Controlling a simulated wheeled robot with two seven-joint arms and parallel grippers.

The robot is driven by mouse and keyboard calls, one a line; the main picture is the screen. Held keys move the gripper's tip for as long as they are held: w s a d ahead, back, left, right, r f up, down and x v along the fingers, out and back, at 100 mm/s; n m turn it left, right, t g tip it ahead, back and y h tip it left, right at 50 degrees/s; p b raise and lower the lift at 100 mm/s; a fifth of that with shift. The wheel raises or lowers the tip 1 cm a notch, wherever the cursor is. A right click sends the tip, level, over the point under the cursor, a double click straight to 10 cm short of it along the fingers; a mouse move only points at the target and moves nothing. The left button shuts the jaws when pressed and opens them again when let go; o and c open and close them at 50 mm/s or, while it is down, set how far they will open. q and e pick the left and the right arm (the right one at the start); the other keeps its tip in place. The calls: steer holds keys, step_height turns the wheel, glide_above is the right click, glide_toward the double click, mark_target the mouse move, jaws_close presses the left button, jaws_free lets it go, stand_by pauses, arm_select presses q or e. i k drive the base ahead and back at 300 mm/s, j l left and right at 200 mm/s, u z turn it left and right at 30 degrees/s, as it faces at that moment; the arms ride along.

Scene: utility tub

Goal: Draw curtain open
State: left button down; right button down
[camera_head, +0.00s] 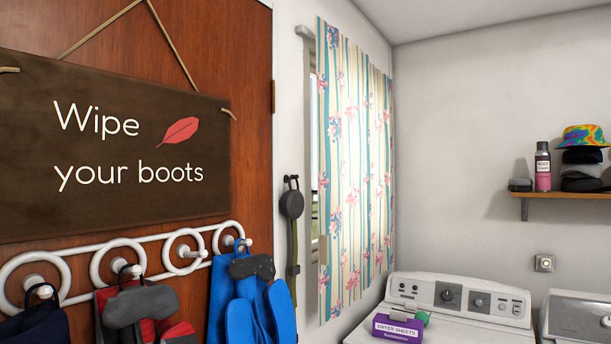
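The curtain (355,165) hangs on the wall right of the door, in the middle of the head view. It is striped in cream, yellow and blue-green with pink and blue flowers. It covers most of the window; a narrow strip of the window (314,150) shows at its left edge. A pale rod end or bracket (305,32) shows at its top left. Neither of my grippers is in view.
A wooden door (245,55) with a boots sign (110,150) and loaded hooks (185,250) fills the left. A white washer or dryer (460,300) with a dryer sheets box (398,328) stands below the curtain's right. A shelf (570,195) holds hats and a can.

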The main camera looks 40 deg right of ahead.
mark_target(344, 148)
steer(key=z, duration=1.7)
